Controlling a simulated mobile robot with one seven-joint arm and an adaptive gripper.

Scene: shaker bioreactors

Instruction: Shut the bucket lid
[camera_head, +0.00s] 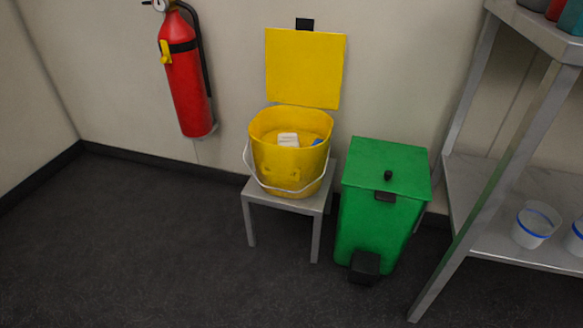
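A yellow bucket (283,161) with a thin pale wire handle stands on a small grey stool (288,201) against the wall. Its square yellow lid (304,68) is open and stands upright behind the bucket, with a black tab (304,24) at its top edge. Inside the bucket I see a white item (288,139) and a small blue item (317,142). My gripper does not show in this view.
A green pedal bin (381,215) with a shut lid stands close to the stool's right. A red fire extinguisher (186,85) hangs on the wall at left. A metal shelf (507,182) with tubs is at right. The dark floor (150,255) in front is clear.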

